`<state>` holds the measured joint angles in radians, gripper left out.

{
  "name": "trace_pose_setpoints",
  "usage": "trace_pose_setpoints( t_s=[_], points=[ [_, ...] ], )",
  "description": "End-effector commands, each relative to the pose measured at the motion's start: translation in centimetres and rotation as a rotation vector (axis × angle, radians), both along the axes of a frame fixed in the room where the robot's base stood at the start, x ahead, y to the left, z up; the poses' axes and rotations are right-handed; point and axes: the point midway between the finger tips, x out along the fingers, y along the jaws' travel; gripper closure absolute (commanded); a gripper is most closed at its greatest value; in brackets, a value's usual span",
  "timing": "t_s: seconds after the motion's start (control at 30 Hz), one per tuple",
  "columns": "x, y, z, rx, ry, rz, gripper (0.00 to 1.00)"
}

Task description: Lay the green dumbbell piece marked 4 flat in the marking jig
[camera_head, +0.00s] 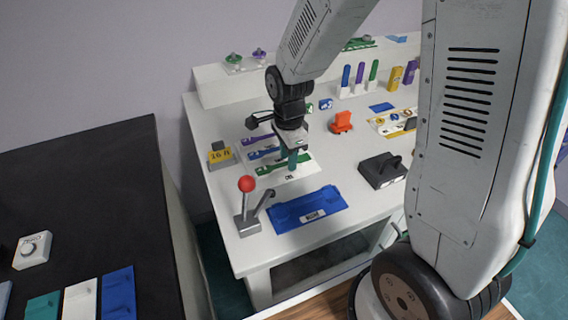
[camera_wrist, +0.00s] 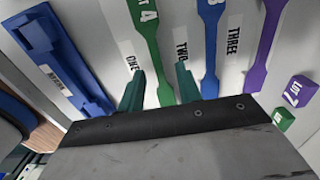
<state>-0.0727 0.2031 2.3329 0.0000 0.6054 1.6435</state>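The green dumbbell piece marked 4 (camera_wrist: 147,38) lies flat on the white board, left of a blue and a purple piece in the wrist view. In the head view the green piece (camera_head: 270,170) is nearest the jig. My gripper (camera_wrist: 161,72) is open, its two teal fingers on either side of the green piece's narrow part; I cannot tell whether they touch it. In the head view my gripper (camera_head: 293,168) points down over that piece. The blue marking jig (camera_head: 323,200) lies flat on the white table in front, empty. It also shows at the left of the wrist view (camera_wrist: 60,62).
A red-knobbed lever device (camera_head: 246,205) stands just left of the jig. A black device (camera_head: 382,172) is to the right, and an orange object (camera_head: 342,122) behind. A yellow-labelled block (camera_head: 220,155) stands at the left edge. The table is clear between jig and black device.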

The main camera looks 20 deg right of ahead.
Motion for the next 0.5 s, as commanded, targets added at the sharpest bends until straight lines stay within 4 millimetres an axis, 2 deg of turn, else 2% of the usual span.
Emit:
trace_pose_setpoints(
  t_s=[0.47, 0.5],
  points=[
    [-0.01, -0.01, -0.32, 0.000, 0.000, 0.000, 0.65],
    [-0.01, -0.01, -0.32, 0.000, 0.000, 0.000, 0.77]
  ],
)
